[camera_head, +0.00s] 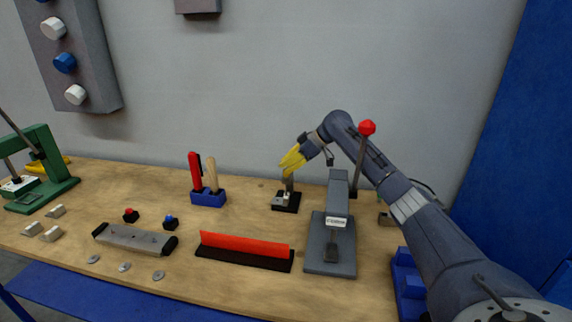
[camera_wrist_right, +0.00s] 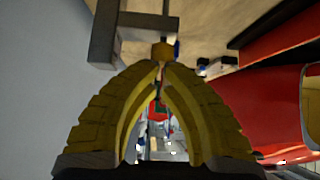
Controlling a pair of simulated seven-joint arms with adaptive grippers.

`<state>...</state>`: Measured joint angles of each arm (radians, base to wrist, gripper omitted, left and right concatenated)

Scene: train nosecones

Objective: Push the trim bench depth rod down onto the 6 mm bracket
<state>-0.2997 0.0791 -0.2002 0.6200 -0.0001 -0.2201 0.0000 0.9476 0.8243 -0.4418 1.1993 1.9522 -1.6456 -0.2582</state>
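A small black stand (camera_head: 287,208) with a short upright post and a small grey metal block (camera_head: 279,200) stands at the back centre of the bench; I take it for the depth rod and bracket, but the parts are too small to tell apart. My right gripper (camera_head: 291,160) has yellow fingers and hangs just above the post, pointing down-left. In the right wrist view its fingertips (camera_wrist_right: 161,66) come together, with a small brass-coloured tip (camera_wrist_right: 163,50) just beyond them. I cannot tell whether they touch it.
A grey press (camera_head: 331,245) with a red-ball lever (camera_head: 367,128) stands right of the stand, close to my right arm. A blue tool holder (camera_head: 208,198) is to the left. A red strip (camera_head: 243,246) on a black base lies in front. A green press (camera_head: 48,165) stands far left.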

